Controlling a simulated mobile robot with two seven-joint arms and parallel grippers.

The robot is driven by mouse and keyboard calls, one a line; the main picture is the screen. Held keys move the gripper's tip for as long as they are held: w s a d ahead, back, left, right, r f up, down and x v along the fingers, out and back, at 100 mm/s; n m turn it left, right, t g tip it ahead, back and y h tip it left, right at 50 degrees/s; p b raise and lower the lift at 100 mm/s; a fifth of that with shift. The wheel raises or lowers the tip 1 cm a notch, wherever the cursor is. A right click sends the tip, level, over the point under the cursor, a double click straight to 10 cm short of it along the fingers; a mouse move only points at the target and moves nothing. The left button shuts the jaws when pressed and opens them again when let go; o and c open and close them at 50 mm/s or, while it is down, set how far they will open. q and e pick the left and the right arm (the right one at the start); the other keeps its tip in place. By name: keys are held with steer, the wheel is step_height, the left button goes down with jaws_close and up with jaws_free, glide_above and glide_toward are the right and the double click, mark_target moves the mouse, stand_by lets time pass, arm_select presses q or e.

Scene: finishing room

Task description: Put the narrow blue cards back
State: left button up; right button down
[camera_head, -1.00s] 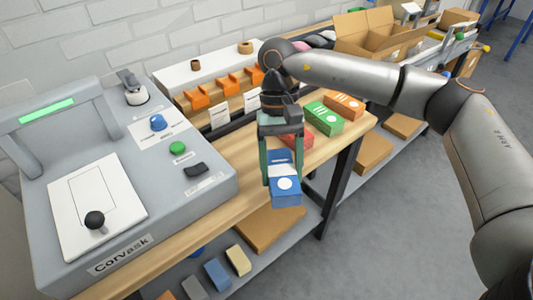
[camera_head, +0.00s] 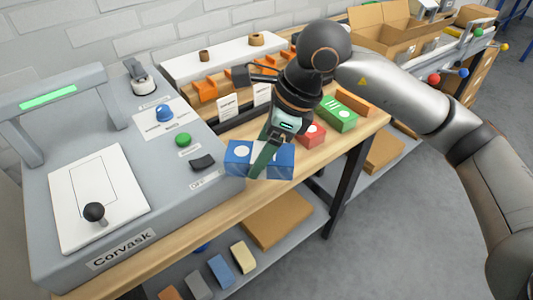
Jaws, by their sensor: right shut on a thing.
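A blue block (camera_head: 281,164) with a white band and a white round mark is in my right gripper (camera_head: 264,158). The gripper is shut across its middle, with a green finger in front of it. The block lies crosswise over the table's front edge, beside the grey machine; I cannot tell whether it touches the table. My left gripper is not in view. No narrow blue cards can be made out as separate cards.
A red block (camera_head: 312,134) and a green block (camera_head: 337,114) lie on the wooden table (camera_head: 187,228) to the right. Orange holders (camera_head: 205,89) and white labels stand behind. The grey machine (camera_head: 205,182) fills the left. Several coloured blocks lie on the lower shelf (camera_head: 305,228).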

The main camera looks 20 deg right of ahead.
mark_target(242, 150)
steer(key=m, duration=0.1)
steer(key=a+r+m+t+h, duration=0.1)
steer(key=m, duration=0.3)
steer(key=shift+a+r+t+b, duration=0.3)
steer(key=shift+a+r+t, duration=0.05)
steer(key=shift+r+t, duration=0.05)
steer(key=m, duration=0.1)
steer(key=r+m+h, duration=0.1)
steer(key=m, duration=0.2)
steer(key=shift+w+a+r+t+h, duration=0.15)
steer(key=shift+a+r+t+h, duration=0.05)
steer(key=shift+a+t+h, duration=0.15)
steer(key=w+d+f, duration=0.2)
steer(key=w+f, duration=0.1)
steer(key=w+d+f, duration=0.2)
steer(key=w, duration=0.2)
steer(key=w+d+f, duration=0.2)
steer(key=w+f, duration=0.1)
steer(key=w, duration=0.1)
steer(key=shift+d+f+b, duration=0.3)
steer(key=shift+d, duration=0.1)
steer(key=shift+w+d+f, duration=0.15)
steer(key=shift+w+f, duration=0.05)
steer(key=shift+f, duration=0.15)
steer(key=shift+w+d+f, duration=0.1)
steer(key=shift+f, duration=0.8)
steer(key=shift+w+d+f, duration=0.1)
steer(key=shift+f, duration=0.8)
steer(key=shift+f, duration=0.1)
